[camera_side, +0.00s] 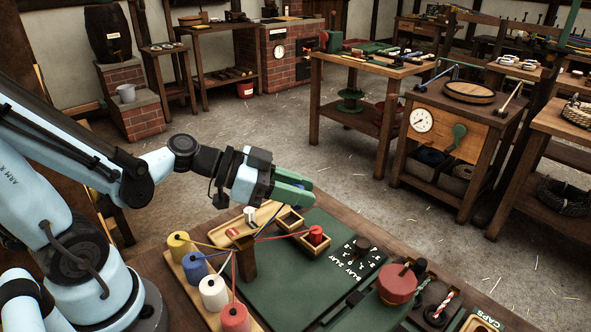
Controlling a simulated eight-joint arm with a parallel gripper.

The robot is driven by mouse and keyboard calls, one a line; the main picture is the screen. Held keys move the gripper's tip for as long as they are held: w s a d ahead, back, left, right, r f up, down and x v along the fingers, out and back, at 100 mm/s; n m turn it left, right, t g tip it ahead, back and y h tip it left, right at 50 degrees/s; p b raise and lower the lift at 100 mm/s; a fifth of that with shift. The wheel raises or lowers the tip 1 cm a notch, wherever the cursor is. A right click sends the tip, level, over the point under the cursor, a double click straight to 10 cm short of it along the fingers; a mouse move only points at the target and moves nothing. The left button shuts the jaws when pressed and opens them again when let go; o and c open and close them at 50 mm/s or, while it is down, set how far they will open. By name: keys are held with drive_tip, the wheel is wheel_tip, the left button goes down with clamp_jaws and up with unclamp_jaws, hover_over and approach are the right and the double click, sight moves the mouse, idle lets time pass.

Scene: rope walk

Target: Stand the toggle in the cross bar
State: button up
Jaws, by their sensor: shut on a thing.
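My gripper (300,190) with green fingers is above the back left part of the bench, pointing right. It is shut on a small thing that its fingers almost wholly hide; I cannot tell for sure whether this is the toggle. A wooden post (245,260) stands below and left of it, with coloured cords running to its top. I cannot make out for certain which part is the cross bar. A small white piece (250,214) shows at the pale wooden tray (268,211) below my gripper.
Yellow, blue, white and red spools (235,318) stand at the left.

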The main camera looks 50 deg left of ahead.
drive_tip(key=s+d+m+g+h, duration=0.1)
drive_tip(key=d+r+m+g+h, duration=0.1)
drive_tip(key=m+g, duration=0.1)
drive_tip(key=s+d+r+m+g+h, duration=0.1)
drive_tip(key=shift+s+d+m, duration=0.35)
drive_tip(key=shift+m, duration=0.05)
drive_tip(key=shift+s+r+m+g+h, duration=0.15)
drive_tip(key=shift+r+m+g+h, duration=0.15)
drive_tip(key=shift+g+h, duration=0.15)
clamp_jaws()
drive_tip(key=w+a+f, duration=0.2)
drive_tip(key=a, duration=0.1)
drive_tip(key=w+a+f, duration=0.2)
drive_tip(key=a, duration=0.1)
drive_tip(key=w+a+f, duration=0.2)
drive_tip(key=a+f, duration=0.1)
drive_tip(key=shift+a, duration=0.15)
drive_tip(key=shift+f, duration=1.95)
drive_tip(key=shift+f, duration=0.6)
drive_tip(key=o, duration=1)
unclamp_jaws()
drive_tip(key=shift+r, duration=0.15)
